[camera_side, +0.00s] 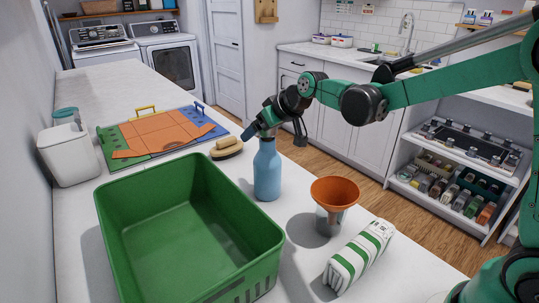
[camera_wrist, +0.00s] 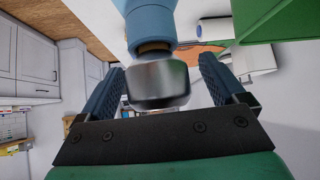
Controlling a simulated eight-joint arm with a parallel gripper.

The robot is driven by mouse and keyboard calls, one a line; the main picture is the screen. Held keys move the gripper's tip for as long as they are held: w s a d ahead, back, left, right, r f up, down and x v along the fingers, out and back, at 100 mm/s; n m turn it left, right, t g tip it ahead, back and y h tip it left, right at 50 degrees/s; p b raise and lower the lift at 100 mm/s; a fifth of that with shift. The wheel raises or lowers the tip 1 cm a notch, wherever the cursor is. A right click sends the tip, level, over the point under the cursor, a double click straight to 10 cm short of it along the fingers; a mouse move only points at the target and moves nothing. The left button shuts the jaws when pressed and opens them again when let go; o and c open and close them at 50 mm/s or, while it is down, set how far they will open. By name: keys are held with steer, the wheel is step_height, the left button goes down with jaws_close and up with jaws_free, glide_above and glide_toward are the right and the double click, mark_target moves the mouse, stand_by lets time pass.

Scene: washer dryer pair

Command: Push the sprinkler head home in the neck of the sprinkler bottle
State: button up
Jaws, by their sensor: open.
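The blue sprinkler bottle (camera_side: 267,172) stands upright on the white counter, beside the green crate. In the wrist view its blue body and neck (camera_wrist: 151,20) show at the top. The metallic sprinkler head (camera_wrist: 158,82) is at the neck, with a brown band visible between it and the blue neck. My gripper (camera_side: 264,128) is at the top of the bottle. In the wrist view its two dark blue fingers (camera_wrist: 162,68) are apart, one on each side of the head, with gaps visible. In the side view the head is mostly hidden by my gripper.
The green crate (camera_side: 130,240) stands left of the bottle. An orange funnel (camera_side: 335,191) in a clear jar and a green-striped white packet (camera_side: 358,257) are to the right. A brush (camera_side: 227,148), a colored folding board (camera_side: 160,134) and a white bin (camera_side: 68,155) lie behind.

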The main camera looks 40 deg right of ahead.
steer(key=shift+v, duration=2.8)
